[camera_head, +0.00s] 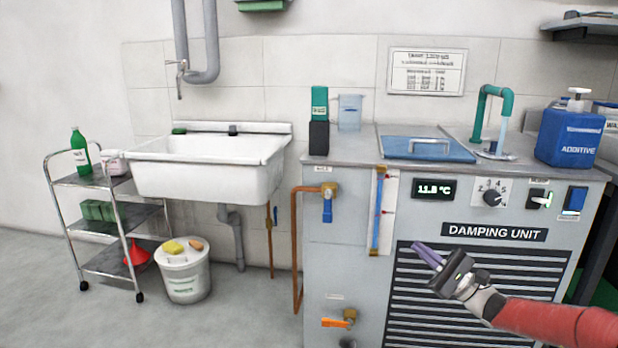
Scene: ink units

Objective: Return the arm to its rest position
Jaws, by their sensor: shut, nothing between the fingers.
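My gripper (428,256) is shut and empty. It hangs in front of the dark grille (477,300) of the grey damping unit. Its purple fingers point up and to the left. My red arm reaches in from the lower right edge. The fingers look clear of the unit's front, though the exact gap cannot be told.
The damping unit's top (365,152) carries a blue lid (425,148), a teal tap (490,105) and a blue additive bottle (570,135). Valves and a copper pipe (298,250) are on its left. A sink (205,165), trolley (100,180) and bucket (184,275) stand left. Floor is free at front left.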

